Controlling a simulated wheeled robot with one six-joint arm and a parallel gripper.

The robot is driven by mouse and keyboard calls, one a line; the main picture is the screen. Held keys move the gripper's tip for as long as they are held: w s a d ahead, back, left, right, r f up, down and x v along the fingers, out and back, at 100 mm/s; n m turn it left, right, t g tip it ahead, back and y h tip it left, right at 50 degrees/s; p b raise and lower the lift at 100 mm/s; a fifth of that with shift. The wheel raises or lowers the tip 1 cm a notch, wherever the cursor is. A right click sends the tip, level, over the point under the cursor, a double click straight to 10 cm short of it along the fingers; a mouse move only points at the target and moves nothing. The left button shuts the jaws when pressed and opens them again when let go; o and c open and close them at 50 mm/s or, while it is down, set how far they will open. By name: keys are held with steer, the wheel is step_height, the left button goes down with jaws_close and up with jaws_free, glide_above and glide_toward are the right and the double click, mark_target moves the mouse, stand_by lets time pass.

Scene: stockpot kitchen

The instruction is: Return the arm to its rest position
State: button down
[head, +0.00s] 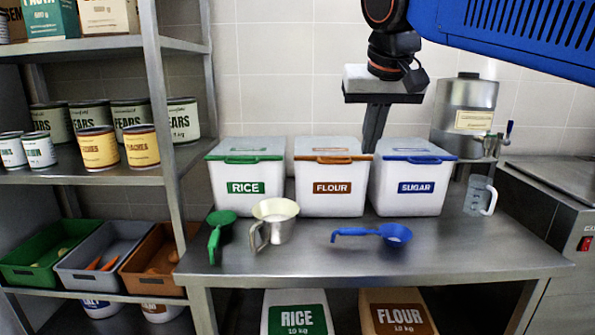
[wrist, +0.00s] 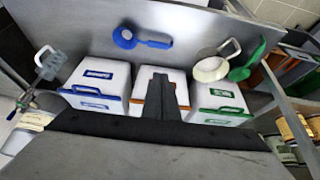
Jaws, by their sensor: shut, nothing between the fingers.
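My gripper (head: 373,148) is shut and empty. It hangs pointing down in front of the back wall, at the gap between the flour bin (head: 332,180) and the sugar bin (head: 411,188). Its fingertips are near the height of the bin lids in the picture; I cannot tell whether they are in front of or above the lids. In the wrist view my gripper (wrist: 160,88) covers part of the middle bin. My blue arm link crosses the top right of the head view.
A steel dispenser (head: 465,103) stands behind right. Shelves with cans stand left.

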steer(key=s+d+f, duration=0.5)
steer(key=s+f, duration=0.1)
steer(key=f, duration=0.5)
steer(key=s+d+f, duration=0.5)
steer(key=s+f, duration=0.2)
steer(key=f, duration=0.4)
steer(key=s+d+f, duration=0.5)
steer(key=s+f, duration=0.1)
steer(key=f, duration=0.5)
steer(key=shift+s+f+g, duration=0.15)
steer(key=shift+g, duration=0.15)
